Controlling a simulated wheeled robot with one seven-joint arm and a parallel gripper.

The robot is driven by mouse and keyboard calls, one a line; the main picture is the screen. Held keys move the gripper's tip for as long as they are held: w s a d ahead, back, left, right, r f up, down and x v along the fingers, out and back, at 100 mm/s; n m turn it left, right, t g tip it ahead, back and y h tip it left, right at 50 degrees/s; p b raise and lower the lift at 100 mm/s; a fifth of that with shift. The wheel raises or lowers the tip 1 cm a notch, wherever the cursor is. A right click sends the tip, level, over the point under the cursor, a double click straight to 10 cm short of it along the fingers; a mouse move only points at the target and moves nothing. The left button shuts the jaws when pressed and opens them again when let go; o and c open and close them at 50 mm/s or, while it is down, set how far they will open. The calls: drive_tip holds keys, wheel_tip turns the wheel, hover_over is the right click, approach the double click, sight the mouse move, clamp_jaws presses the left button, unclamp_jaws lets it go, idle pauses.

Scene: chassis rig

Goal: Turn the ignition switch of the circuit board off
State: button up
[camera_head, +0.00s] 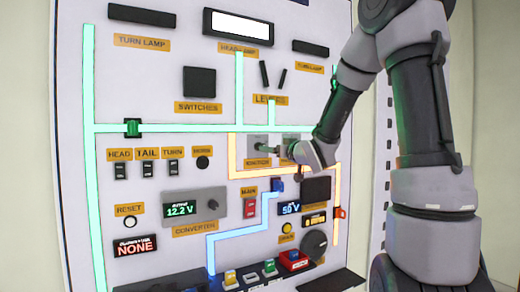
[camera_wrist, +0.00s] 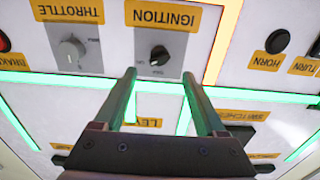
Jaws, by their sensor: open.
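The ignition switch (camera_wrist: 158,55) is a black rotary knob on a grey plate under a yellow IGNITION label, which reads upside down in the wrist view. In the head view its plate (camera_head: 256,141) is on the white circuit board (camera_head: 208,60), partly behind my gripper. My gripper (camera_wrist: 159,76) is open, with its two green-tinted fingers apart and the knob in line with the gap between them. The fingers look empty. I cannot tell how far the tips are from the knob. In the head view my gripper (camera_head: 277,149) is small and its fingers are hard to make out.
Levers (camera_head: 273,74) are above the ignition in the head view. Rocker switches (camera_head: 147,169) are to the left, with coloured plugs (camera_head: 250,278) along the bottom.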

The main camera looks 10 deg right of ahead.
drive_tip(key=x, duration=0.8)
clamp_jaws()
drive_tip(key=shift+n, duration=0.3)
drive_tip(key=n, duration=1.1)
drive_tip(key=shift+w+d, duration=0.1)
drive_tip(key=shift+n, duration=0.3)
idle(0.3)
